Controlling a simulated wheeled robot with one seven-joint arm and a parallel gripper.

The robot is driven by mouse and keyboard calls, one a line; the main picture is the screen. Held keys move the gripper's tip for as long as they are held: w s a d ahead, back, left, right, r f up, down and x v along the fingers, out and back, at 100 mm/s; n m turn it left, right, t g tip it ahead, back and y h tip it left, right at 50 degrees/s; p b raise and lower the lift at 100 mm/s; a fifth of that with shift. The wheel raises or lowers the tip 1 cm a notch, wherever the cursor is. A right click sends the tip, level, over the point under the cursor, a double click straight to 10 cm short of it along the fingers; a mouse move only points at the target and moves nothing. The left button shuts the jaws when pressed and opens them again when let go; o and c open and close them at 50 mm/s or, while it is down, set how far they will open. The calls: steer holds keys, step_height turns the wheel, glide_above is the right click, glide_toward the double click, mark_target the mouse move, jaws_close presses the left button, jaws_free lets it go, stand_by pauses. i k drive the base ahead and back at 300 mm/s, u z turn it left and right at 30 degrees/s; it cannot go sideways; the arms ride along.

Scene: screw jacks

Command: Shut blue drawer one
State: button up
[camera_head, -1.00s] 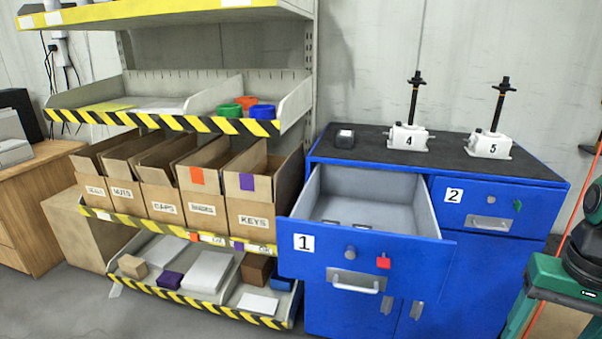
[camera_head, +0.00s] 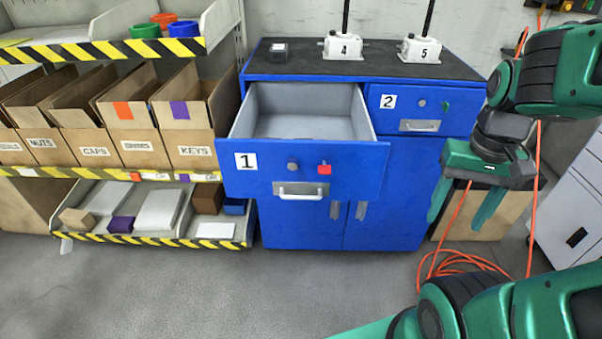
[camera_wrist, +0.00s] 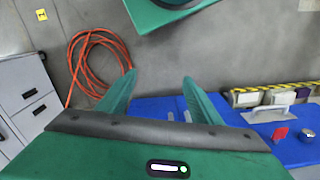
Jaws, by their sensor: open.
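Blue drawer one (camera_head: 246,178), marked with a 1, is pulled out from the blue cabinet (camera_head: 420,200) in the head view. Its front has a light handle (camera_head: 301,191), a round lock and a red tag (camera_head: 324,169). The grey inside looks empty. My gripper (camera_head: 459,208) hangs to the right of the drawer front, apart from it, with its fingers spread and empty. In the wrist view, the open fingers (camera_wrist: 154,88) show, with the drawer's handle (camera_wrist: 268,114) and red tag to their right.
Drawer two (camera_head: 455,106) is shut. Screw jacks four (camera_head: 343,47) and five (camera_head: 419,49) stand on the cabinet top. A shelf rack with cardboard boxes (camera_head: 135,130) stands left. An orange cable (camera_head: 465,264) lies at right. The floor in front is clear.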

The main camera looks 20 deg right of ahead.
mark_target(334, 114)
steer(key=u, duration=0.5)
steer(key=k, duration=1.45)
steer(key=z, duration=0.45)
steer(key=i, duration=1.5)
